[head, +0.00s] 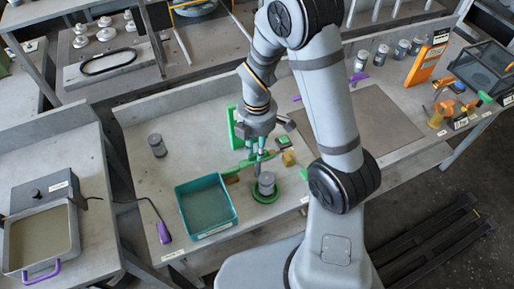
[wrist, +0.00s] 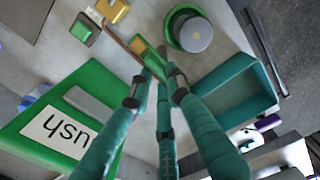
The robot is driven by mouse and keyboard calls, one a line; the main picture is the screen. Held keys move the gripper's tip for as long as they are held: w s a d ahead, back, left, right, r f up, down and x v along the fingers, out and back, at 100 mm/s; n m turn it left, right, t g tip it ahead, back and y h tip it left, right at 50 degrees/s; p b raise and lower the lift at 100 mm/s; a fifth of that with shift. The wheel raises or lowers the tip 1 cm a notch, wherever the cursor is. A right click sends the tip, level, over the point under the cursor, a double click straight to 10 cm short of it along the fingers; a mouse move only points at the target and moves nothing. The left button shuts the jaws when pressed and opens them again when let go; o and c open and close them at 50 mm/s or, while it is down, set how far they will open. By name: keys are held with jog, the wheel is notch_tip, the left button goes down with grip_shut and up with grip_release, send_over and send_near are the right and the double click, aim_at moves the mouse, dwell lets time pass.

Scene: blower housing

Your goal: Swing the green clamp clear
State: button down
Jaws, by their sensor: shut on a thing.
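The green clamp (wrist: 146,52) shows in the wrist view as a small green and yellowish piece with a brown bar running from it. In the head view it is a green strip (head: 246,162) behind the teal bin. My gripper (wrist: 161,66) is shut on it, its teal fingers meeting at the clamp's end and hiding part of it. In the head view my gripper (head: 254,154) points down at the clamp. A grey cylindrical housing (head: 266,182) stands upright in a green ring (head: 266,197), just in front of my gripper; it also shows in the wrist view (wrist: 192,34).
A teal bin (head: 181,205) stands left of the housing. A green panel with a white label (wrist: 32,112) stands close beside my gripper. A yellow block (head: 288,158) and a small green block (wrist: 84,31) lie nearby. A grey cylinder (head: 157,146) stands at the left.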

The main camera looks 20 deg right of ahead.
jog(key=c, duration=1.7)
grip_release()
jog(key=shift+c, duration=0.2)
jog(key=shift+o, duration=0.5)
notch_tip(320, 180, up, 12)
notch_tip(320, 180, down, 12)
jog(key=shift+f, duration=0.1)
